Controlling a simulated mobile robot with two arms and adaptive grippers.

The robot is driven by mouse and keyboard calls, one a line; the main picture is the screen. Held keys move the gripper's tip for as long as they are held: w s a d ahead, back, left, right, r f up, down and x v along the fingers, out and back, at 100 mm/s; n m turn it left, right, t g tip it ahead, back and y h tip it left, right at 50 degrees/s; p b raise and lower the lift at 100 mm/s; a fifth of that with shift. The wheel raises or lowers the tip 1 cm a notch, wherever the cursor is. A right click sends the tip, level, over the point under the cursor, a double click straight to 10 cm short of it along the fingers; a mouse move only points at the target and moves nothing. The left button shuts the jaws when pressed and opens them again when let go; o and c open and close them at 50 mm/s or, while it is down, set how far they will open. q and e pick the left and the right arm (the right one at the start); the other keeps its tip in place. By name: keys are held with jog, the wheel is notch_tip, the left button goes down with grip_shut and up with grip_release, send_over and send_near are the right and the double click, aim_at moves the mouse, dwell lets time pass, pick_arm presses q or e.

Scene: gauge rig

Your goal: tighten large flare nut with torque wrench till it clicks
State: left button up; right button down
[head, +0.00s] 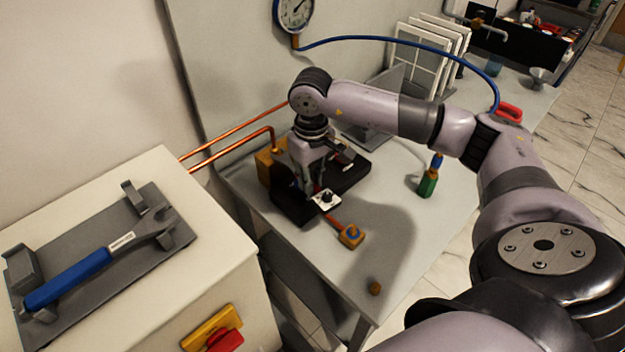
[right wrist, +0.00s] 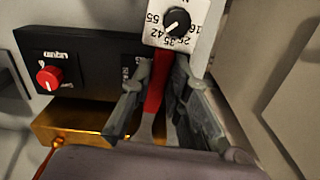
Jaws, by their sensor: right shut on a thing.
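A tool with a red handle, a grey shaft (right wrist: 148,128) and a white dial plate with a black knob and numbers (right wrist: 175,22) sits between the fingers of my right gripper (right wrist: 160,100); it looks like the torque wrench. In the head view my right gripper (head: 309,183) points down over the rig, shut on this tool, with the dial plate (head: 325,200) showing beside it. The tool's far end is hidden, so I cannot tell whether it touches a nut. I cannot pick out the large flare nut. My left gripper is not in view.
A blue-handled wrench (head: 85,270) lies in a grey holder on the white cabinet (head: 150,180). Copper pipes (head: 235,130) run to the rig. A brass block (head: 351,236), a green bottle (head: 428,182) and a black box with a red knob (right wrist: 70,65) are near. The front bench is mostly clear.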

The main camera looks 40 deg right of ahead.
jog(key=shift+w+b, duration=0.35)
jog(key=shift+w, duration=0.6)
jog(key=c, duration=2)
grip_release()
jog(key=shift+c, duration=0.2)
grip_shut()
jog(key=shift+w+a+m, duration=0.15)
jog(key=shift+a+m, duration=1.15)
jog(key=shift+a, duration=0.3)
